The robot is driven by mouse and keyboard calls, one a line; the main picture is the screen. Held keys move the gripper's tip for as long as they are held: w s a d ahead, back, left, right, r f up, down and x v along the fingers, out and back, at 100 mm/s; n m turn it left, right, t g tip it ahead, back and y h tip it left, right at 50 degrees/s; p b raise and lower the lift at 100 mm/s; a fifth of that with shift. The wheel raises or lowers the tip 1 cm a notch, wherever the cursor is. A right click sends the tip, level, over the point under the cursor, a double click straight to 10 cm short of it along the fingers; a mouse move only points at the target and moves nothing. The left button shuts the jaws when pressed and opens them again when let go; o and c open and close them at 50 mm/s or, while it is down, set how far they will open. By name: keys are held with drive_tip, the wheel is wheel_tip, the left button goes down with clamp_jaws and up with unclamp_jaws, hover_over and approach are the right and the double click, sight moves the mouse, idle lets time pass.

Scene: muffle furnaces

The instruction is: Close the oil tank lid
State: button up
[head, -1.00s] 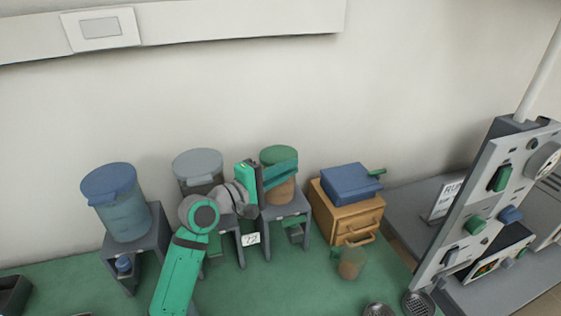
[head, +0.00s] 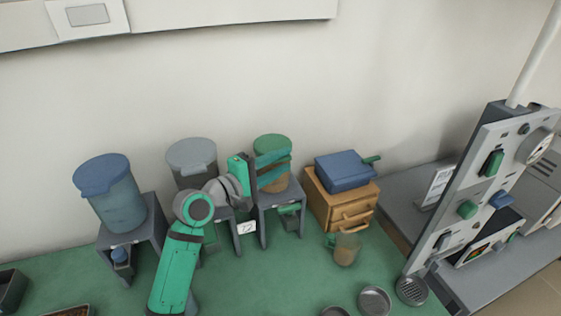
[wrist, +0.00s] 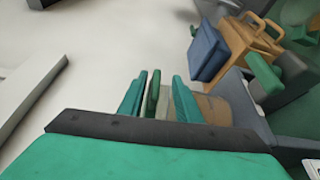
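The tank with brown contents (head: 277,184) stands on a small grey stand, and its round green lid (head: 272,141) lies on top, looking nearly flat. It also shows in the wrist view (wrist: 215,109), with the lid (wrist: 152,92) seen edge-on. My gripper (head: 272,167) reaches across the tank from the left at lid height. In the wrist view my gripper (wrist: 158,98) is open, one teal finger on each side of the lid's edge. Whether either finger touches the lid is unclear. The fingers partly hide the upper tank.
A grey-lidded tank (head: 191,153) and a blue-lidded tank (head: 119,203) stand to the left. A blue box (head: 343,170) on a wooden drawer unit (head: 318,204) is close on the right. A cup (head: 345,249) and metal dishes are in front.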

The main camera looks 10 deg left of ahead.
drive_tip(key=shift+s, duration=0.1)
drive_tip(key=v, duration=1)
drive_tip(key=shift+s+a, duration=0.2)
drive_tip(key=shift+a, duration=0.1)
